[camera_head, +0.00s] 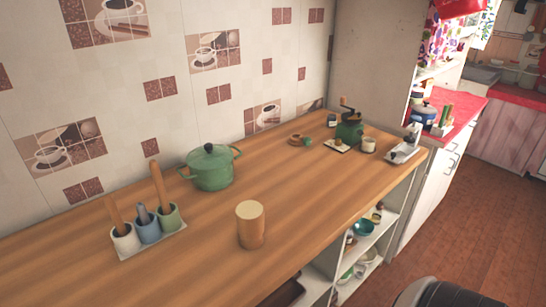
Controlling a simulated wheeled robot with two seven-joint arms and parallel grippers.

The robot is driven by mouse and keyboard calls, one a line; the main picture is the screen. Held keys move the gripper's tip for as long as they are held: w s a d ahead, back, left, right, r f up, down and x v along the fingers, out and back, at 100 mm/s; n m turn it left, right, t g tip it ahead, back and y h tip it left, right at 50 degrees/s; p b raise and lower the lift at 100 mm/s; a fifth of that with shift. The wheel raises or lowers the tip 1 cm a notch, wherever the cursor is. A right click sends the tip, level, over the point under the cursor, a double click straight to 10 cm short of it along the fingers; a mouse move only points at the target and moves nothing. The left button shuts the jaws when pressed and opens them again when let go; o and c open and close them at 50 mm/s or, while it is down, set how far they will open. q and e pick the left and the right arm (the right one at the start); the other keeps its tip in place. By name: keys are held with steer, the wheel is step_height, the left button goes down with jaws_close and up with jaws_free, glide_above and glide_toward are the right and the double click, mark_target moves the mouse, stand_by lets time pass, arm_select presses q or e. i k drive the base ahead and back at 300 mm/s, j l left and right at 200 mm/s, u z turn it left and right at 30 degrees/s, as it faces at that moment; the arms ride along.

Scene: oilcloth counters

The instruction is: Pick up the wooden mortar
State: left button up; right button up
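A light wooden cylinder (251,226) stands upright on the wooden counter (190,270), near its front edge. It is the largest wooden vessel in view and may be the mortar; its top looks flat and pale, and I cannot make out a hollow. A small low brown item (296,141) lies farther back by the wall, too small to identify. Neither of my grippers shows in the head view.
A green lidded pot (211,168) stands behind the cylinder. A tray (150,246) with three utensil cups is to its left. A green grinder (349,130) and white cup (369,145) stand at the far end. Open shelves (375,237) lie below. The counter around the cylinder is clear.

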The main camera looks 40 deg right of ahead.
mark_target(250, 214)
steer(key=l+z, duration=0.1)
steer(key=z, duration=0.25)
steer(key=l+z, duration=0.1)
steer(key=z, duration=0.25)
steer(key=l+z, duration=0.1)
steer(key=z, duration=0.25)
